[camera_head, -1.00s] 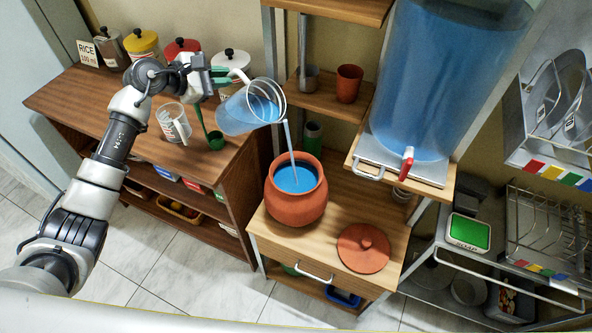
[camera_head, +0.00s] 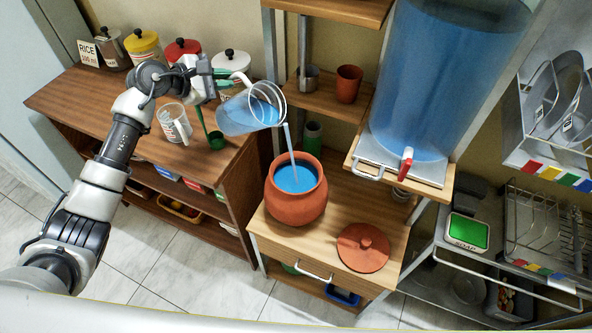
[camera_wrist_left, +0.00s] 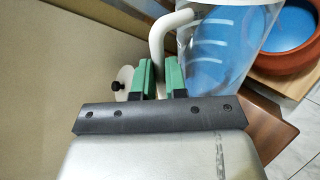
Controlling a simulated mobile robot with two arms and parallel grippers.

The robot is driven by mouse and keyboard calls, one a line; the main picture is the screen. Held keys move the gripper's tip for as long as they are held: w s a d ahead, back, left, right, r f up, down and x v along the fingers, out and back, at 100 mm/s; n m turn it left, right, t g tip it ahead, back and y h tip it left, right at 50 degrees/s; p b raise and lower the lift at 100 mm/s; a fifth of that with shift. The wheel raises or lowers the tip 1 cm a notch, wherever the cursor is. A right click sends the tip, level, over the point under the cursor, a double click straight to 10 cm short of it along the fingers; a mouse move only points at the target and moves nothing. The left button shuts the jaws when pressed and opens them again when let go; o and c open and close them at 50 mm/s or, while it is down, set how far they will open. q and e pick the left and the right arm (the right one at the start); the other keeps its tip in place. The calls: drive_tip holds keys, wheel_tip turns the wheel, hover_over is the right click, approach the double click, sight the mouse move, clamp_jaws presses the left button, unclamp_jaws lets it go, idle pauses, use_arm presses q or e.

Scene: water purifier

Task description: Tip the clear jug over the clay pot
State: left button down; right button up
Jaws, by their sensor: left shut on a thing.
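The clear jug (camera_head: 247,113) with blue water is tilted far over to the right in the head view, its mouth towards the clay pot. A stream of water (camera_head: 288,140) falls from its lip into the clay pot (camera_head: 297,203), which stands open on the wooden stand and holds blue water. My left gripper (camera_head: 219,80) is shut on the jug's handle. In the left wrist view the green fingers (camera_wrist_left: 160,82) close around the white handle (camera_wrist_left: 158,38), and the jug (camera_wrist_left: 218,48) and the pot's rim (camera_wrist_left: 283,62) show beyond. My right gripper is not in view.
The pot's clay lid (camera_head: 363,247) lies on the stand to the right of the pot. A large water tank (camera_head: 425,85) with a red tap (camera_head: 405,163) stands above. A measuring cup (camera_head: 173,124), a green scoop (camera_head: 215,140) and several canisters are on the left counter.

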sight(235, 100)
use_arm(q)
drive_tip(key=shift+s+d+m+y+p, duration=0.1)
drive_tip(key=shift+d+m+y+p, duration=0.2)
drive_tip(key=shift+p, duration=0.2)
idle(1.2)
drive_tip(key=shift+s+d+f+m+y+p, duration=0.25)
drive_tip(key=shift+d+f, duration=0.15)
drive_tip(key=shift+f, duration=0.35)
drive_tip(key=shift+s+d+f+m+y+p, duration=0.1)
drive_tip(key=shift+d+f+m+y+p, duration=0.25)
drive_tip(key=shift+f, duration=0.35)
idle(4.0)
